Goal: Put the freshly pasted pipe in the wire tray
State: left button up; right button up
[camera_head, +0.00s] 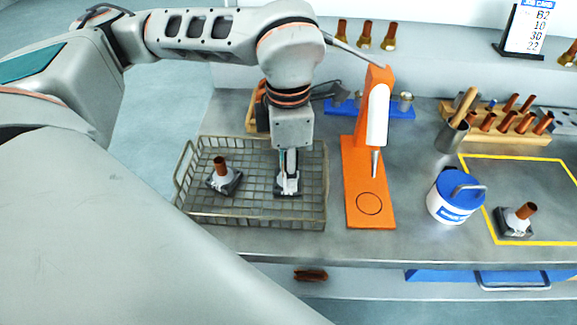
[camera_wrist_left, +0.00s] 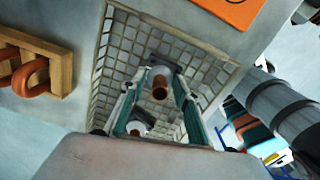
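The wire tray (camera_head: 250,221) stands on the bench at centre left in the head view, and its mesh (camera_wrist_left: 112,60) shows in the left wrist view. My left gripper (camera_head: 288,181) points down inside the right part of the tray. In the left wrist view its two fingers (camera_wrist_left: 155,86) are spread, with a copper pipe (camera_wrist_left: 160,90) in a white collar between them. That pipe is hidden by the gripper in the head view; its dark base (camera_head: 288,191) rests on the mesh. A second copper pipe (camera_head: 220,163) stands on a dark base in the tray's left part. My right gripper is out of view.
An orange stand (camera_head: 352,205) is just right of the tray. A white tub with a blue lid (camera_head: 452,208) is farther right. Another based pipe (camera_head: 525,211) stands inside a yellow outline. A wooden rack (camera_head: 500,133) of copper pipes lies behind.

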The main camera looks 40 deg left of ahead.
pick_arm(q)
jog(key=shift+r, duration=0.1)
notch_tip(320, 180, up, 12)
jog(key=p, duration=0.1)
dwell(0.6)
dwell(0.5)
